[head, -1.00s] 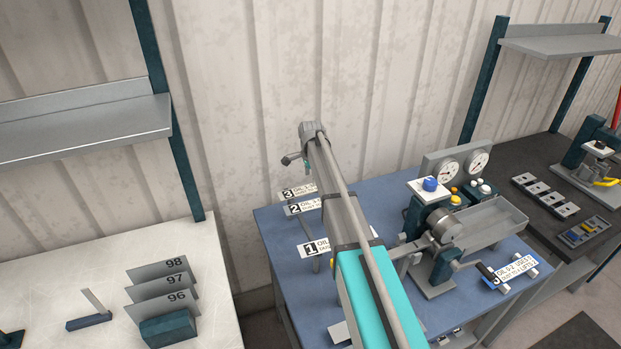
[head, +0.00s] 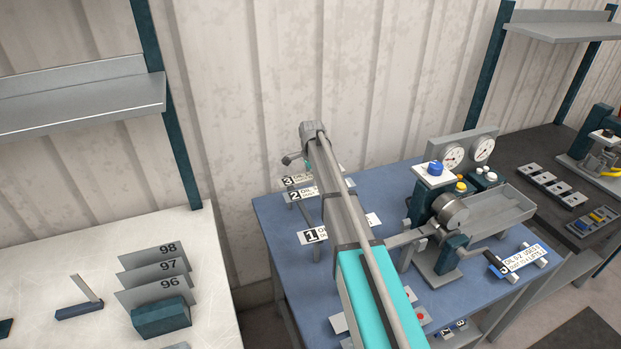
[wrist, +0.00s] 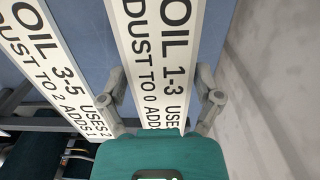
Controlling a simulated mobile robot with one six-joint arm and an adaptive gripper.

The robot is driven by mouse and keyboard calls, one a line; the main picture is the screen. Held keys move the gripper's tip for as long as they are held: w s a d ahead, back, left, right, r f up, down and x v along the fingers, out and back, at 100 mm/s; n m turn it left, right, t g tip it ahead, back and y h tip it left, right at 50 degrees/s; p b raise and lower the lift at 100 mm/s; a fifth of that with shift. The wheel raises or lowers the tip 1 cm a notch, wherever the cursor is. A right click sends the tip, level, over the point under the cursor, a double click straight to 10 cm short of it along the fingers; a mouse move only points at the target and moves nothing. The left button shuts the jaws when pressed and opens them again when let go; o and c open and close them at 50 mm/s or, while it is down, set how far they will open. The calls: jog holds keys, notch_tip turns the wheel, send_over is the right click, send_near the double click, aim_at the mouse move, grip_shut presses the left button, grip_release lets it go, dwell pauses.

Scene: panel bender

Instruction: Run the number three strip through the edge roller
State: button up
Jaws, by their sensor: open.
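The number three strip (head: 298,181) is a white-labelled strip at the back left of the blue bench, nearest the wall. My arm hides part of it in the head view. In the wrist view a strip reading "OIL 1-3" (wrist: 160,60), the one nearest the wall, runs between the fingers of my gripper (wrist: 165,88). The gripper is open, one finger on each side of the strip. I cannot tell whether they touch it. A machine with a round drum and two dials (head: 450,215), apparently the edge roller, stands to the right on the bench.
The number two strip (head: 301,194) lies close beside; it also shows in the wrist view (wrist: 45,65). The number one strip (head: 312,236) lies nearer. A label plate (head: 522,261) stands right of the machine. A white table (head: 60,250) with numbered plates is at left.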

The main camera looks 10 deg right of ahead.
aim_at(311, 175)
jog(key=c, duration=0.8)
notch_tip(311, 175, up, 8)
jog(key=p, duration=0.7)
jog(key=shift+f, duration=0.25)
jog(key=shift+p, duration=0.35)
notch_tip(311, 175, up, 3)
jog(key=p, duration=0.3)
jog(key=shift+r, duration=0.15)
